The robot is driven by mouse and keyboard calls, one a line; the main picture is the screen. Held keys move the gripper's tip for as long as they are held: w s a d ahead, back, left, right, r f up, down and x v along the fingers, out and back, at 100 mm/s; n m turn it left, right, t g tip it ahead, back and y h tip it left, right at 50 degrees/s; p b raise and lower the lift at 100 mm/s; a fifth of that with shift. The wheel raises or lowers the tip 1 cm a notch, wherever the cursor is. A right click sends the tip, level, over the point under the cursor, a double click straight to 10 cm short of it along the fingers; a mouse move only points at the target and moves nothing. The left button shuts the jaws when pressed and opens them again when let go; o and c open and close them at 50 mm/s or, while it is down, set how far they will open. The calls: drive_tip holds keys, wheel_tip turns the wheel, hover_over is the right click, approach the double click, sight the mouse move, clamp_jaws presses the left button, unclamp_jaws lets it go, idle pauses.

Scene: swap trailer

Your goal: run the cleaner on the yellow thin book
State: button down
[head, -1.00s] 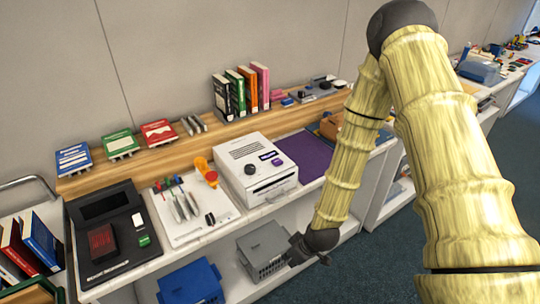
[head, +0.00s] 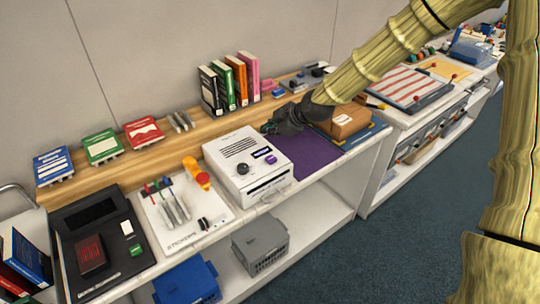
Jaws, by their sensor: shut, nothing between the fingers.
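The cleaner appears to be the white box (head: 225,150) on the counter, with a black dial (head: 242,169), a purple button or label (head: 271,160) and a slot low on its front. My gripper (head: 268,128) is shut and empty, just past the box's back right corner, near the purple mat (head: 308,156). Whether it touches anything, I cannot tell. I cannot make out a yellow thin book; whether one is inside the box is hidden.
Upright books (head: 231,82) in black, green, orange and pink stand on the wooden ledge behind. A brown box (head: 343,121) sits right of the mat. A sticker board (head: 185,215) and a dark panel (head: 97,240) lie left. A grey crate (head: 260,246) is on the shelf below.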

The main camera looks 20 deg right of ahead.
sight(269, 160)
drive_tip(key=shift+w+a+r, duration=0.1)
drive_tip(key=shift+w+a, duration=0.05)
drive_tip(key=shift+a, duration=0.1)
drive_tip(key=shift+f+b, duration=2.55)
drive_tip(key=shift+f, duration=1.85)
drive_tip(key=shift+f, duration=0.4)
drive_tip(key=shift+f+b, duration=0.45)
drive_tip(key=shift+b, duration=0.05)
drive_tip(key=shift+r, duration=0.15)
drive_tip(key=shift+r+p, duration=0.5)
drive_tip(key=shift+r, duration=0.25)
